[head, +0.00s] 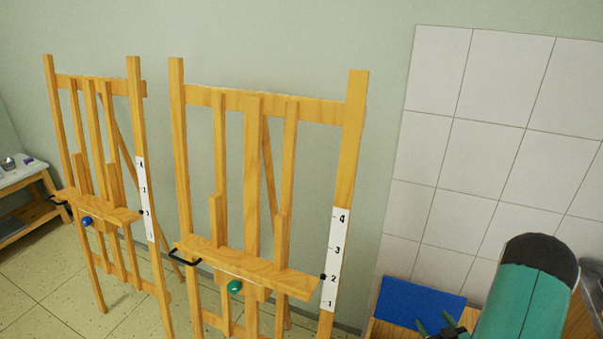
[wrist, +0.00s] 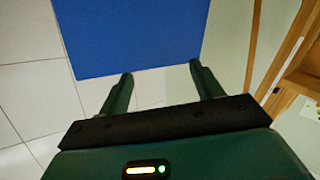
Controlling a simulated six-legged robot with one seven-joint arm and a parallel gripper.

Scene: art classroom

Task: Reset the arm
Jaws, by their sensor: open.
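My gripper (wrist: 160,80) is open, with its two green fingers apart and nothing between them in the wrist view. In the head view my gripper (head: 440,328) shows at the bottom right, partly cut off by the frame edge. My green arm link stands beside it. A flat blue panel (wrist: 130,35) lies beyond the fingertips in the wrist view. The blue panel also shows in the head view (head: 420,302), just behind my gripper. I cannot tell how far the fingertips are from it.
A large wooden easel (head: 252,170) with a green knob (head: 235,287) stands in the middle. A second easel (head: 98,100) with a blue knob (head: 87,221) stands to its left. A white-topped table (head: 22,176) is at far left. White tiles (head: 480,150) cover the right wall.

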